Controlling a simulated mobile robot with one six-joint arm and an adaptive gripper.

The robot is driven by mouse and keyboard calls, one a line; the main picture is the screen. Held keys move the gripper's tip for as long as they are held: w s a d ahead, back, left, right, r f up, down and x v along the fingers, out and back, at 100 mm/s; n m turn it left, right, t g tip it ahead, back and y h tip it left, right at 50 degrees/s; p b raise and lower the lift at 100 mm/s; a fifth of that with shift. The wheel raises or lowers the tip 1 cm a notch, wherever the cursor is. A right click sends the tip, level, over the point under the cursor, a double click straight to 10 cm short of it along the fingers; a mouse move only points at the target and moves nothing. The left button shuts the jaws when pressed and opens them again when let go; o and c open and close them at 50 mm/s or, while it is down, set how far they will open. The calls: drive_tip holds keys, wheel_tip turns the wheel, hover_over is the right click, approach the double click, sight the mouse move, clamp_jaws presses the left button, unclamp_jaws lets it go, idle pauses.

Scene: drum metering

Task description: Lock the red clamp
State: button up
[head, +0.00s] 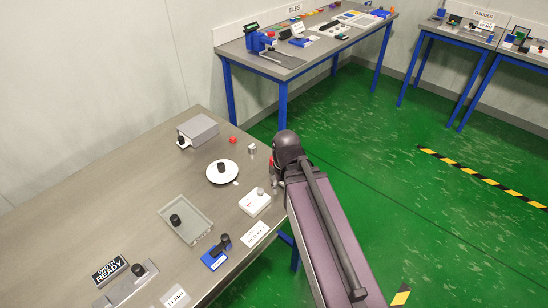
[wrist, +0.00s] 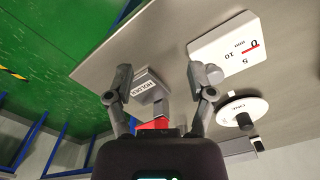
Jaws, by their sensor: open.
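My gripper (wrist: 162,84) is open in the wrist view, with one finger on each side of a grey holder block (wrist: 142,88) labelled HOLDER. A red part (wrist: 155,125), which looks like the red clamp, shows low between the fingers, beside a grey upright piece. Neither finger clearly touches it, and its lower end is hidden behind the gripper body. In the head view my gripper is at the table's right edge, mostly hidden by my arm, and a bit of red (head: 271,163) shows beside it. I cannot tell the clamp's lever position.
A white scale block (wrist: 228,45) with a red pointer stands beside the holder. The table (head: 130,185) also carries a white disc (head: 222,172), a grey tray (head: 186,219), a blue device (head: 215,252) and a small red object (head: 233,140). Green floor lies right of the table.

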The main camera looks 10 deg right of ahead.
drive_tip(key=w+r+n+p, duration=0.9)
drive_tip(key=w+r+p, duration=0.2)
drive_tip(key=w, duration=0.4)
drive_tip(key=shift+w+r+n, duration=0.2)
drive_tip(key=shift+r+n, duration=0.2)
drive_tip(key=shift+r, duration=0.1)
drive_tip(key=shift+d+f, duration=0.1)
drive_tip(key=shift+f, duration=0.1)
wheel_tip(320, 180, down, 13)
drive_tip(key=b, duration=1.3)
drive_tip(key=shift+f, duration=0.2)
